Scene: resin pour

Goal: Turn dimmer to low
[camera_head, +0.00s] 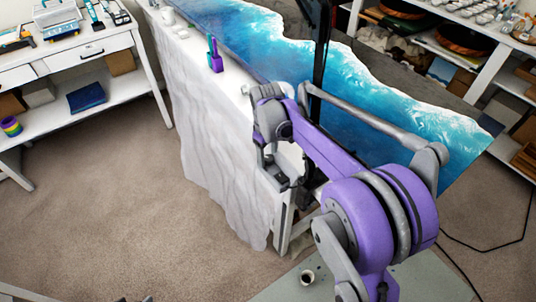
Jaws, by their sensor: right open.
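My right arm comes in from the lower right, with purple and grey links. My right gripper (282,184) is at the near end of the white-draped table, close to the drape and partly hidden by its own arm. It is open, and I see nothing between its fingers. I cannot make out the dimmer; it may be hidden behind my right arm or too small to tell. My left gripper does not show clearly.
A blue and white resin panel (370,115) lies along the white-draped table (215,130). A purple and teal object (215,56) stands on its edge. A white shelf desk (75,50) is at left. A dark post rises behind my arm. Carpet at left is clear; cables lie at right.

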